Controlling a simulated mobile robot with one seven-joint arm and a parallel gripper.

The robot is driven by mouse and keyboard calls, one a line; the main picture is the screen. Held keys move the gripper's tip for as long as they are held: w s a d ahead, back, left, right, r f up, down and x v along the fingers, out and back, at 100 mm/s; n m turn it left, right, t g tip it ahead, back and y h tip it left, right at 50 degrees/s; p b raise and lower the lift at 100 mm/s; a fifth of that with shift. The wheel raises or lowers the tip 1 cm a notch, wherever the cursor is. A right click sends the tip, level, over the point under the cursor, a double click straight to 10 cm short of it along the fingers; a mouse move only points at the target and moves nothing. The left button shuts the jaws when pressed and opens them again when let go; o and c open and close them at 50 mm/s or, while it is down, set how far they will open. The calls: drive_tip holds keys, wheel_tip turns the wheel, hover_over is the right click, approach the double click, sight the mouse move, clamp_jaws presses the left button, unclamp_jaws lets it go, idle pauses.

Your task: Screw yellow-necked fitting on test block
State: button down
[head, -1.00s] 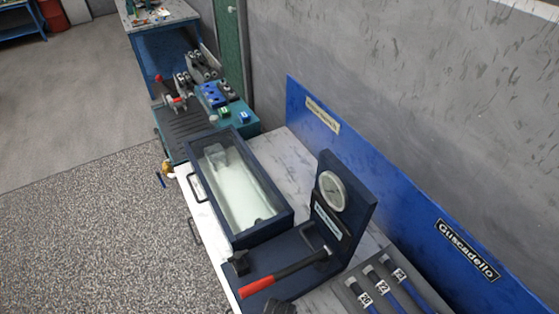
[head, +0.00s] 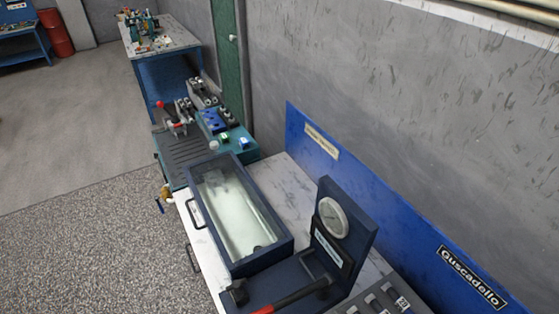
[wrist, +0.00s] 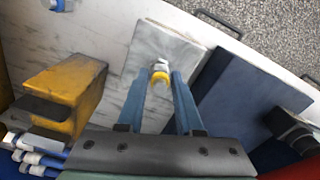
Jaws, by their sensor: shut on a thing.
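In the wrist view, my gripper (wrist: 160,82) has two blue fingers closed on a small fitting (wrist: 160,68) with a white top and a yellow neck. The fitting shows between the fingertips, in front of a pale grey square surface (wrist: 185,50). I cannot tell whether the fitting touches that surface. A yellow block (wrist: 72,88) with a dark lower part stands left of the fingers. I cannot tell for sure which thing is the test block. My gripper is out of the head view.
In the head view, a navy water tank (head: 285,255) stands beside a gauge panel (head: 345,250) and a red-handled lever (head: 295,298). In the wrist view, a navy plate (wrist: 250,105) lies to the right and blue hoses (wrist: 40,162) lie lower left.

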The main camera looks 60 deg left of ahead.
drive_tip(key=m, duration=0.3)
drive_tip(key=shift+m, duration=0.3)
drive_tip(key=m, duration=0.4)
drive_tip(key=shift+f+m+b, duration=0.1)
drive_tip(key=shift+m+b, duration=0.2)
drive_tip(key=shift+m, duration=0.4)
drive_tip(key=m, duration=0.3)
drive_tip(key=shift+m+b, duration=0.3)
drive_tip(key=shift+m, duration=1)
